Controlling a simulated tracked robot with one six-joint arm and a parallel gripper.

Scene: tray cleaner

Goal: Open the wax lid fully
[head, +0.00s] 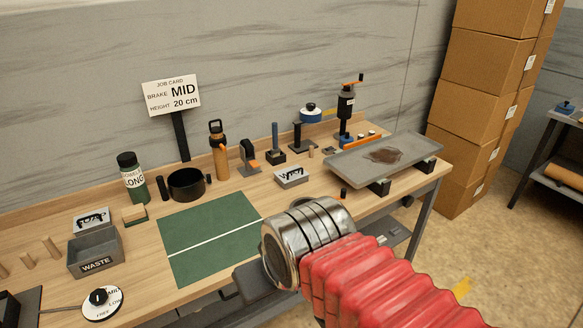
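A small light grey box (291,177) with a dark-marked label sits mid-bench, left of the grey tray. It may be the wax box, but its label is too small to read surely. I cannot make out its lid or whether it is open. A similar light label or box (91,220) shows behind the waste bin at the left. My arm, with red bellows and a ringed metal section, crosses the lower right foreground in front of the bench. My gripper's fingers do not show in the head view.
The wooden bench holds a green mat (212,245), a black pot (187,184), an orange bottle (220,152), a green bottle (132,178), a waste bin (96,252) and a dial (103,303). A stained grey tray (353,169) lies right. Boxes (484,100) stand beyond.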

